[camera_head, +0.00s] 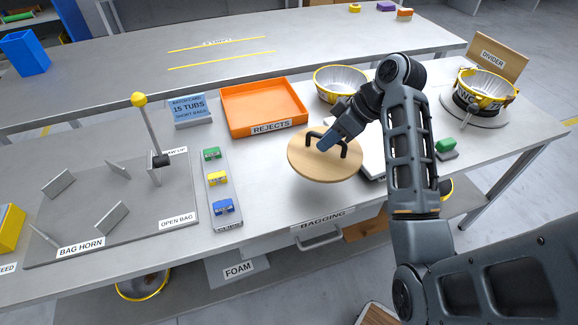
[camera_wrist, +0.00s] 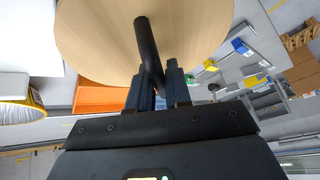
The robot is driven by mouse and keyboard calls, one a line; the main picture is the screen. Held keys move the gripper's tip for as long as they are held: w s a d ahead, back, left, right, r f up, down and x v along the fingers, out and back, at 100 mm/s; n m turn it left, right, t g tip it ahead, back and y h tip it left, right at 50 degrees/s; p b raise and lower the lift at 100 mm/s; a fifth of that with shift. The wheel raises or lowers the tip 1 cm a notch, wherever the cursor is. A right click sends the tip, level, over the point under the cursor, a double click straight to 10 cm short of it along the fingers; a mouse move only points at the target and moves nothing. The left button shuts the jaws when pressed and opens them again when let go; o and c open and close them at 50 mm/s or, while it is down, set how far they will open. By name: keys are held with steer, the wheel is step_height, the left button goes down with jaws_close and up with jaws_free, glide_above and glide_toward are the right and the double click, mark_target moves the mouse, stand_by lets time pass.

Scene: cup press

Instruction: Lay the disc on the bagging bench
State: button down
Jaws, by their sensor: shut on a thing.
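The disc (camera_head: 315,166) is a round, pale wooden plate with a black bar handle on top. In the head view it is held over the middle of the bagging bench (camera_head: 262,200), right of the colored blocks. My gripper (camera_head: 331,141) is shut on the disc's handle. In the wrist view the disc (camera_wrist: 100,35) fills the upper part, with the handle between the fingers of my gripper (camera_wrist: 155,88). The disc looks nearly level. I cannot tell how far it is above the bench top.
An orange rejects tray (camera_head: 262,104) stands behind the disc. A yellow-rimmed bowl (camera_head: 340,82) is behind it to the right. A strip with green, yellow and blue blocks (camera_head: 217,182) lies left. The bag horn plate (camera_head: 110,205) is farther left. Bare bench lies in front of the disc.

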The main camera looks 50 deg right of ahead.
mark_target(296, 152)
steer(key=w+a+f, duration=0.1)
steer(key=w, duration=0.1)
steer(key=w+a+f, duration=0.3)
steer(key=w, duration=0.1)
steer(key=shift+w+a+f, duration=0.15)
steer(key=shift+a+f, duration=0.2)
steer(key=shift+f+p, duration=0.3)
steer(key=shift+f, duration=1.7)
steer(key=shift+f, duration=0.15)
steer(key=c, duration=1.1)
jaws_free()
steer(key=shift+o, duration=0.2)
